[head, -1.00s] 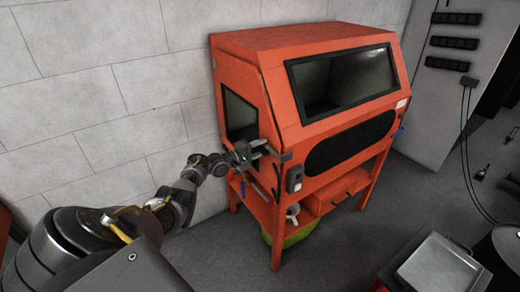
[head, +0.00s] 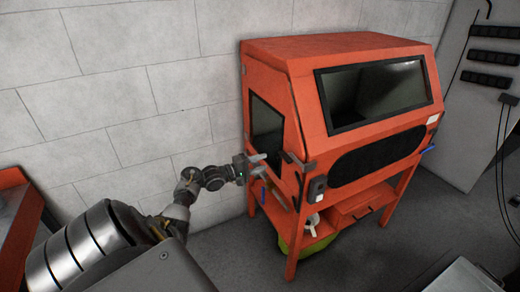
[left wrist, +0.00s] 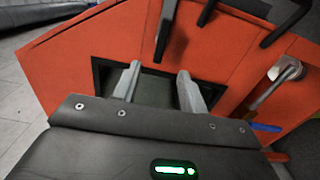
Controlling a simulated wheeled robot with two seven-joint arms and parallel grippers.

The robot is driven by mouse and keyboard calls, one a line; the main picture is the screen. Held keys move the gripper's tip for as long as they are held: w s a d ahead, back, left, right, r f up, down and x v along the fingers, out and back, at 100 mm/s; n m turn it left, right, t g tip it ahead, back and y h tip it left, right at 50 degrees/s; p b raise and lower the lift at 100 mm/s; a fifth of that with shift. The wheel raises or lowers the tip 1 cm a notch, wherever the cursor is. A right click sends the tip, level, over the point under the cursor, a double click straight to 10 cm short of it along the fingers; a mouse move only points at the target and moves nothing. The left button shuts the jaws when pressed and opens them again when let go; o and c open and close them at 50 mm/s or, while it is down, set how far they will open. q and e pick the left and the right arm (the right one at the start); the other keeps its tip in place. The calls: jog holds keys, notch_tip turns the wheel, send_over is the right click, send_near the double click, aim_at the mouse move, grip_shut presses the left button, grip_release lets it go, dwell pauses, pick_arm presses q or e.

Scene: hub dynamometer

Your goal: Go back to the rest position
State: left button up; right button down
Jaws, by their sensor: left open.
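My left gripper (head: 258,168) is at the end of my left arm, in front of the left side of an orange cabinet (head: 285,80). In the left wrist view the two fingers of my left gripper (left wrist: 157,88) are apart, with nothing between them. Behind them show the cabinet's orange side panel (left wrist: 90,50) and a dark framed opening. My right gripper is not in view.
The cabinet stands on orange legs, with a green bin (head: 305,241) beneath it. A white block wall (head: 150,70) is behind. Another orange piece of furniture (head: 15,215) is at the left edge. A grey tray (head: 465,277) is at the lower right. Grey floor lies between.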

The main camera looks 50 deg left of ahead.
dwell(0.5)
